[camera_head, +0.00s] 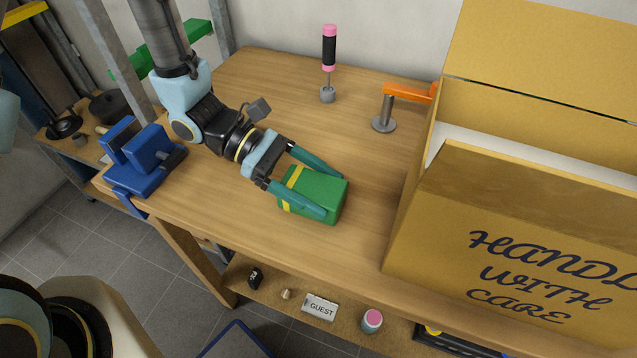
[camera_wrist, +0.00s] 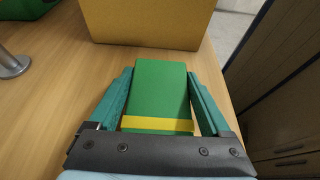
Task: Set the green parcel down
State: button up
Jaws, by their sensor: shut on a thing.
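The green parcel (camera_head: 322,187) is a small box with a yellow band. It is at the wooden table (camera_head: 270,85), near its front edge. My gripper (camera_head: 334,196) has its two teal fingers on either side of the parcel and is shut on it. In the wrist view the parcel (camera_wrist: 160,92) lies between the fingers (camera_wrist: 162,82), its yellow band close to the palm. I cannot tell whether the parcel's underside touches the tabletop or is slightly above it.
A large open cardboard box (camera_head: 425,225) stands right of the parcel. A blue vise (camera_head: 148,165) is at the left table edge. A pink-and-black screwdriver (camera_head: 329,45) and an orange-handled metal post (camera_head: 384,115) stand behind. Bare wood lies between. A lower shelf holds a sign (camera_head: 319,306).

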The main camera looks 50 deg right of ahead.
jog(key=shift+f, duration=0.1)
jog(key=o, duration=1.4)
jog(key=shift+w+r, duration=0.1)
jog(key=shift+r, duration=0.1)
jog(key=b+v, duration=0.2)
jog(key=v, duration=0.8)
jog(key=shift+w+a+b, duration=0.1)
jog(key=shift+w+b, duration=0.1)
jog(key=shift+b, duration=0.15)
jog(key=shift+w+a+r, duration=0.2)
jog(key=shift+w+r, duration=0.15)
jog(key=shift+w, duration=0.2)
